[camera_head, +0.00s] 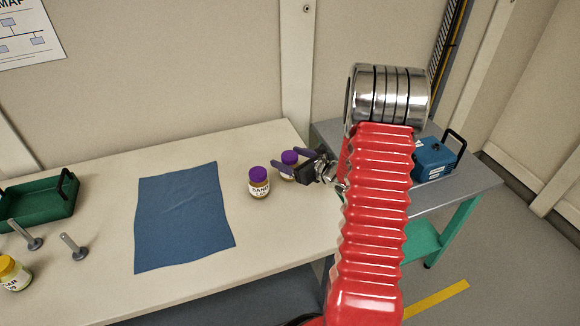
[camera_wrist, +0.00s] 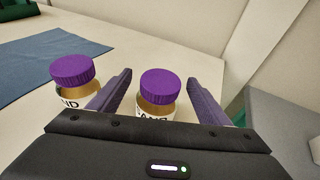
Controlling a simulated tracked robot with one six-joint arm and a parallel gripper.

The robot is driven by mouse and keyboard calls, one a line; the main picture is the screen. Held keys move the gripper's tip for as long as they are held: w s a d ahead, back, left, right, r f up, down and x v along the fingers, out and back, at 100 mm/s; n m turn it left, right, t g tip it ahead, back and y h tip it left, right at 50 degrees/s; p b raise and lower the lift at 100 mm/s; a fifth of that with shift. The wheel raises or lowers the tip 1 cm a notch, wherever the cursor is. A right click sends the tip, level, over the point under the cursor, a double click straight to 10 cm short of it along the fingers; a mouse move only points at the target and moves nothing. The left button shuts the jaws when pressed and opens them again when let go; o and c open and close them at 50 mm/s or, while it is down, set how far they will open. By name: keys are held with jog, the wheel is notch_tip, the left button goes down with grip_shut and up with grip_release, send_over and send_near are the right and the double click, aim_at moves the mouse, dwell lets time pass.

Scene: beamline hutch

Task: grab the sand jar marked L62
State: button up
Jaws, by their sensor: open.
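Two sand jars with purple lids stand upright near the right end of the pale table. One jar (camera_head: 289,158) is at my gripper (camera_head: 287,161); the wrist view shows this jar (camera_wrist: 158,88) between the two open purple fingers (camera_wrist: 160,78), with gaps on both sides. The other jar (camera_head: 259,184) stands just left of it, outside the left finger, and also shows in the wrist view (camera_wrist: 73,74). Its label reads SAND, but the number below is too small to read. The label of the jar between the fingers is partly hidden by my gripper, so I cannot tell which is L62.
A blue cloth (camera_head: 183,218) lies left of the jars. A green tray (camera_head: 38,203), two grey metal pieces (camera_head: 73,246) and a yellow-lidded jar (camera_head: 12,274) are at the far left. A blue box (camera_head: 434,160) sits on the grey side table (camera_head: 472,182) at right.

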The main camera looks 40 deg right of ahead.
jog(key=shift+c, duration=0.5)
jog(key=c, duration=1.3)
jog(key=shift+r, duration=0.1)
jog(key=shift+r, duration=4.95)
